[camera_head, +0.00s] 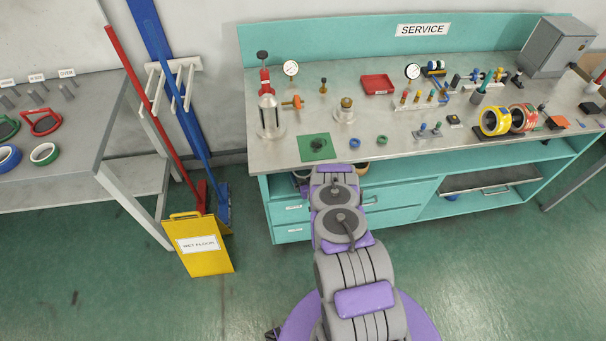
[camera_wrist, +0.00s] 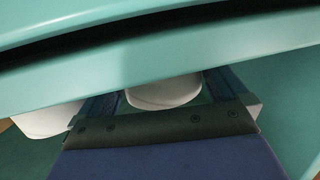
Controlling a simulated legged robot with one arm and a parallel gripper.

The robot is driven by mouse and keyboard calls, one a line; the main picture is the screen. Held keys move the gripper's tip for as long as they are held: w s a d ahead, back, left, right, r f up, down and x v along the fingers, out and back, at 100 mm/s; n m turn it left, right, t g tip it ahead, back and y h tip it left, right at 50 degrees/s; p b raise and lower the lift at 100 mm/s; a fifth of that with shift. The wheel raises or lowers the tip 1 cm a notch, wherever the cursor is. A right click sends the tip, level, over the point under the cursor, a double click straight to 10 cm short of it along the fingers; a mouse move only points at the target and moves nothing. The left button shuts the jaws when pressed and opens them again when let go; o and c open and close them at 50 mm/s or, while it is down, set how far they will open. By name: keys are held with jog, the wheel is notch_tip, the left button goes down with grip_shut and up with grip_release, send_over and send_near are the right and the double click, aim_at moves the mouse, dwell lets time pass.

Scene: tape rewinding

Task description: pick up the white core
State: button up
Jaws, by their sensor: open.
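In the wrist view a white rounded piece (camera_wrist: 165,93), which looks like the white core, shows between the two dark fingers of my gripper (camera_wrist: 161,96). The gripper is open, and I cannot tell whether either finger touches the piece. The teal bench edge hides the top of the piece. A second white rounded piece (camera_wrist: 44,122) sits outside the left finger. In the head view my arm reaches to the bench front and its gripper is hidden there. Round items (camera_head: 301,176) show partly in the open space under the bench top, left of the arm.
The teal bench edge (camera_wrist: 200,58) crosses close above the fingers. The grey bench top (camera_head: 440,140) carries gauges, tape rolls (camera_head: 495,121) and a green mat (camera_head: 317,147). Teal drawers (camera_head: 400,195) lie below. A yellow wet-floor sign (camera_head: 205,255) stands at left on the floor.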

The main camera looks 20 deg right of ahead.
jog(key=c, duration=0.7)
jog(key=shift+r, duration=0.15)
